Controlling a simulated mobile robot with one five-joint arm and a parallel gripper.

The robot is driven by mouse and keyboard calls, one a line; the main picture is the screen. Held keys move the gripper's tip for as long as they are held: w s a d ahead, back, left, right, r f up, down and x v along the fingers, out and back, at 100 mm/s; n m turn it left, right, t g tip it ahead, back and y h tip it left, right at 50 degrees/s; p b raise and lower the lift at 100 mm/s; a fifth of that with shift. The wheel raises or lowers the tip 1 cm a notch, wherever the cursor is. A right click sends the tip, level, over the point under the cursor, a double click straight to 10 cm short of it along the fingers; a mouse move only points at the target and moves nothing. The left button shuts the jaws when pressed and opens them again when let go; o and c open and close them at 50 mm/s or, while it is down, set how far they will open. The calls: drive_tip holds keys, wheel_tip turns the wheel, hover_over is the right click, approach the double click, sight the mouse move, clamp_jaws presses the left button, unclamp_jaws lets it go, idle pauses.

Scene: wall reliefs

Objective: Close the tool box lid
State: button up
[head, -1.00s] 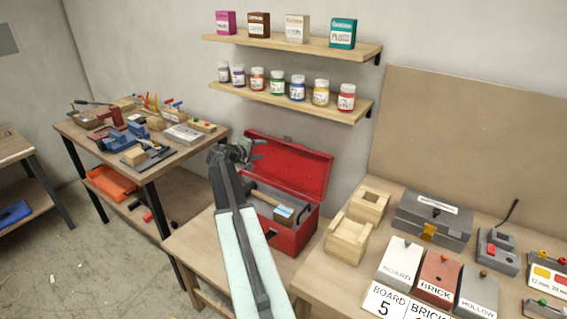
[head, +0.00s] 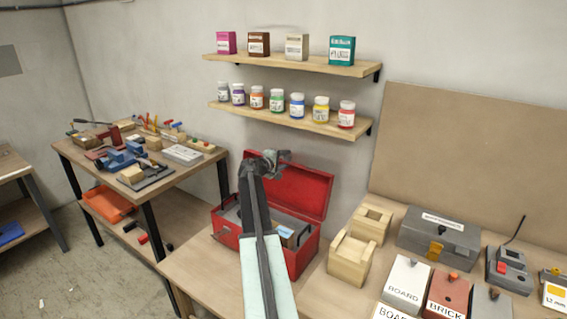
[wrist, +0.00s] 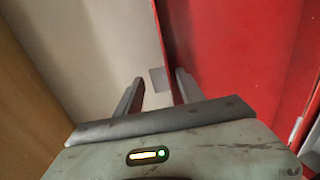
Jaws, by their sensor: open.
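The red tool box (head: 302,262) stands on the low wooden bench against the wall. Its red lid (head: 312,190) is open and leans up at the back. Inside are a wooden handle and a blue-and-white item (head: 286,232), partly hidden by my arm. My gripper (head: 277,157) is open at the lid's upper left edge. In the wrist view, my two fingers (wrist: 156,88) are spread, and the red lid (wrist: 245,50) fills the right side. The lid's edge runs down close to the right finger; I cannot tell whether they touch.
Wooden boxes (head: 350,255), a grey case (head: 437,232) and labelled blocks stand on the bench at right. A shelf (head: 290,118) with several jars hangs above the lid. A cluttered workbench (head: 75,155) is at left.

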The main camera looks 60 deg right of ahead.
clamp_jaws()
drive_tip(key=shift+w, duration=0.1)
idle(1.2)
